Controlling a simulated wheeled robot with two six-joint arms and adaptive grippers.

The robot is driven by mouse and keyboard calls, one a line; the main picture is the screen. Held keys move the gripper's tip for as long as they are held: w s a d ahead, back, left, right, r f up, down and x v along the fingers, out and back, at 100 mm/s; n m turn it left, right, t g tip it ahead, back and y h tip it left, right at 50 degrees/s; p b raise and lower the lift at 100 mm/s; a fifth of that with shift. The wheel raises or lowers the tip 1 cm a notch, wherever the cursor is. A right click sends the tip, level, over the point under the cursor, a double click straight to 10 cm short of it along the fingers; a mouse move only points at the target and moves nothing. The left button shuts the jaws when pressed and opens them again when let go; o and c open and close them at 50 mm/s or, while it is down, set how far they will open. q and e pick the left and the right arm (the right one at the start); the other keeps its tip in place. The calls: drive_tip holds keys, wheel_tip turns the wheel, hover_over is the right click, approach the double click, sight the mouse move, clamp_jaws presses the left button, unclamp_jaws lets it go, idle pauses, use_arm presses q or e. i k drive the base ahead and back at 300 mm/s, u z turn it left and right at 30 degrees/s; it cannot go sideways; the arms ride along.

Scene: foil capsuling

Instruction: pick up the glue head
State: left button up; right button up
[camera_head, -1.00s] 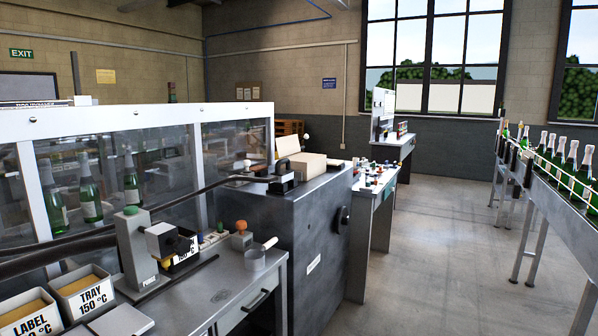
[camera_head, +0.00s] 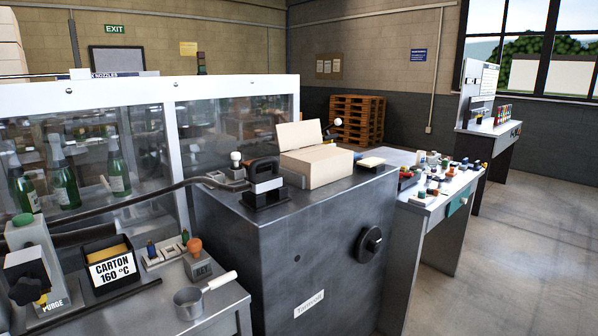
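A black device with a loop handle and a pale block at its front, which looks like the glue head (camera_head: 264,174), sits in a black stand (camera_head: 264,197) on top of the dark grey cabinet (camera_head: 300,240). A dark hose (camera_head: 150,192) runs along the left side and reaches the cabinet top near it; where the hose joins is too small to tell. Neither of my grippers is in view, and nothing is touching the device.
A glass-panelled guard (camera_head: 230,137) stands behind. Open floor (camera_head: 510,260) lies at right.

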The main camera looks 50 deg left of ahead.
sight(262, 182)
drive_tip(key=u, duration=0.05)
drive_tip(key=i, duration=0.45)
drive_tip(key=u, duration=2.75)
